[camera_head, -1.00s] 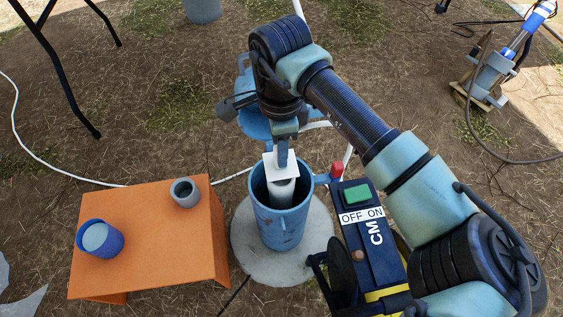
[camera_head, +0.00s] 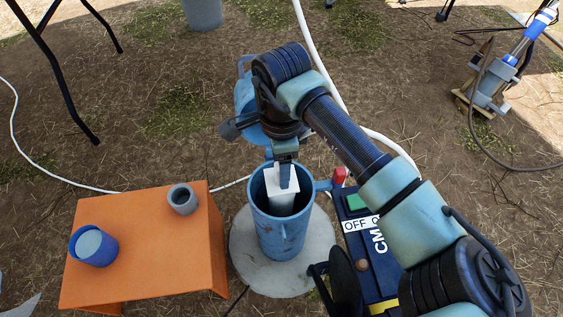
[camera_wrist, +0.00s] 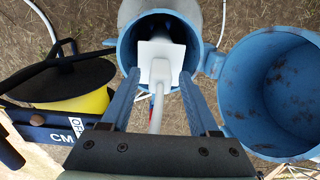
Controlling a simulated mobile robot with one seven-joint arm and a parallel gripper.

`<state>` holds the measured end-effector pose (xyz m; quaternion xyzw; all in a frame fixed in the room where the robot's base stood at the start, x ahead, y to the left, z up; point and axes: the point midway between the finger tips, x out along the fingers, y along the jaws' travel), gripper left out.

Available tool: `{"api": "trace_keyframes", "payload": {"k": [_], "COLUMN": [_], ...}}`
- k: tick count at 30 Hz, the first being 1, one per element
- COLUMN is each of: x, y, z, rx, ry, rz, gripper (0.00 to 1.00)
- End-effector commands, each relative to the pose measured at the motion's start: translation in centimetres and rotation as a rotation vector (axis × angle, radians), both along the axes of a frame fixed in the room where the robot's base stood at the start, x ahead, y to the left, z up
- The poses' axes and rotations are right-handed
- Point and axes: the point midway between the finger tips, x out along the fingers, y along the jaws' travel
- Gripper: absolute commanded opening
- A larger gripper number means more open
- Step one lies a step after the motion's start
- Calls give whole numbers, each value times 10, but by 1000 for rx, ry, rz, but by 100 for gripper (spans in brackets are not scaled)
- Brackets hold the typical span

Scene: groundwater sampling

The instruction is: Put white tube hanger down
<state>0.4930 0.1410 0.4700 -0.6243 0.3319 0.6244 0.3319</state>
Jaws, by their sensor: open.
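The white tube hanger (camera_head: 281,192) is a square white plate with a white tube below, in the mouth of the upright blue pipe (camera_head: 282,238). In the wrist view the hanger (camera_wrist: 158,50) sits inside the pipe's rim, with a white stem (camera_wrist: 157,105) running toward my palm. My gripper (camera_head: 286,176) points down over the pipe. In the wrist view its two blue fingers (camera_wrist: 159,76) are apart, one on each side of the hanger. I cannot tell whether the plate touches the pipe's wall or what supports it below.
An orange table (camera_head: 150,245) with a blue cup (camera_head: 93,246) and a grey ring-shaped cup (camera_head: 183,199) stands left. A dark blue controller box (camera_head: 372,245) and reel stand close right of the pipe. Another blue container (camera_wrist: 285,90) is beside the pipe.

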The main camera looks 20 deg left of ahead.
Motion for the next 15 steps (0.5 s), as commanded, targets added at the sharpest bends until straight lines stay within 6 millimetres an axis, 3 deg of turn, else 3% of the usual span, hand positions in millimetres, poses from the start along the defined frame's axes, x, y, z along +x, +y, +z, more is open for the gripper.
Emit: {"api": "trace_keyframes", "payload": {"k": [5, 15], "x": [0, 1], "y": [0, 0], "z": [11, 82], "rx": [0, -1], "ry": [-1, -3], "rz": [1, 1], "gripper": [61, 61]}}
